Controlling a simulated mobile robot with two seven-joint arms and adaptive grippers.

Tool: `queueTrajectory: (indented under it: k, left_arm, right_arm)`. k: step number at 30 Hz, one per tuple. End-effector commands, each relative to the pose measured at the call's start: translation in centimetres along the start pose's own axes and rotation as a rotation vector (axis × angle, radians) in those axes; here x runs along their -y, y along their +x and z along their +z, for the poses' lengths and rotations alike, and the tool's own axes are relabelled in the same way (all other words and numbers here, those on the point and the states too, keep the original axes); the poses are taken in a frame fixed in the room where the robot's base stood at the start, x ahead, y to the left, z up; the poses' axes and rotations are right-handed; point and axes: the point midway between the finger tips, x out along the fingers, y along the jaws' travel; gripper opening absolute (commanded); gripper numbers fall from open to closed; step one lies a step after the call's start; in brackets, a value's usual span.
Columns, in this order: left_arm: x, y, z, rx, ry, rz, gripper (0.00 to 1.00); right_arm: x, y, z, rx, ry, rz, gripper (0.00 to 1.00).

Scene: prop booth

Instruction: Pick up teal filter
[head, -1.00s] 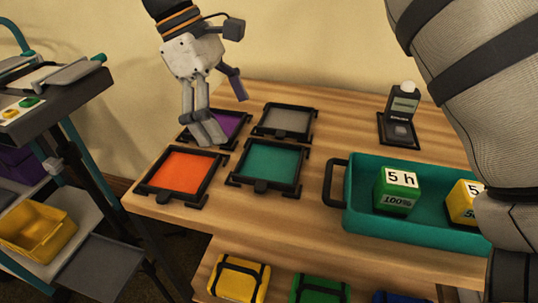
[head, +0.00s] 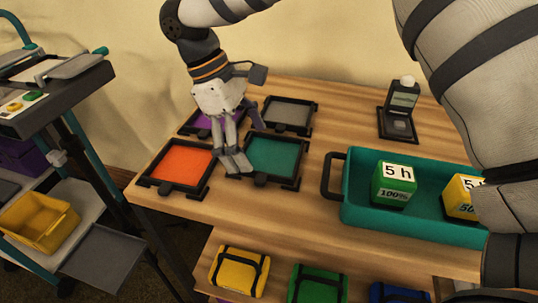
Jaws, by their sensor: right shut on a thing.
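The teal filter (head: 274,156) is a flat teal square in a black frame. It lies on the wooden table among the other filters. My right gripper (head: 236,163) is the white and grey one, reaching down from above. Its fingers are shut on the teal filter at the left side of its frame and hide part of that edge. The filter looks flat on the table. My left gripper is not in view.
Orange (head: 181,165), purple (head: 203,122) and grey (head: 289,115) filters lie close around. A teal tray (head: 345,213) holds green (head: 393,185) and yellow (head: 460,198) blocks. A black device (head: 401,105) stands behind it. Strapped bundles (head: 239,271) lie on a lower shelf. A cart (head: 60,95) stands left.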

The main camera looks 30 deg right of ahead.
Motion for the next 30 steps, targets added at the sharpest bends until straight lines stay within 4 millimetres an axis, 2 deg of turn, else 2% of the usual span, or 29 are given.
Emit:
queueTrajectory:
  k: [7,8,9,10,12,18,24,27,30]
  left_arm:
    - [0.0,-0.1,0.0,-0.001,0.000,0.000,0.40]
    - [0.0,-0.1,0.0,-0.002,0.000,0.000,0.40]
    - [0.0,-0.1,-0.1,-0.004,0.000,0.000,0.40]
    - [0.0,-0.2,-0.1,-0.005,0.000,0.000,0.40]
    - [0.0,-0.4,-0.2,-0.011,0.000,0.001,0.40]
    - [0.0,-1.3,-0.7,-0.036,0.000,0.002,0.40]
    - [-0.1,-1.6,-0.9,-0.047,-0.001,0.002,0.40]
    - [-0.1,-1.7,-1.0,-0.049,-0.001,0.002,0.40]
    - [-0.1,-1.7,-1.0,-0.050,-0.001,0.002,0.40]
  right_arm:
    - [0.0,-0.6,0.2,0.001,0.001,0.001,0.61]
    - [0.0,-0.9,0.4,0.001,0.002,0.001,0.50]
    - [-0.1,-1.5,0.6,0.000,0.003,0.004,0.33]
    - [-0.1,-2.1,0.8,-0.002,0.004,0.005,0.27]
    - [0.1,-3.6,1.4,-0.002,0.007,0.010,0.01]
    - [4.6,-9.2,2.5,-0.004,0.008,0.015,0.00]
    - [10.4,-11.8,2.2,0.000,0.003,0.008,0.00]
    - [12.2,-12.7,2.1,0.000,0.003,0.005,0.00]
    - [13.2,-13.1,2.0,0.002,0.002,0.001,0.00]
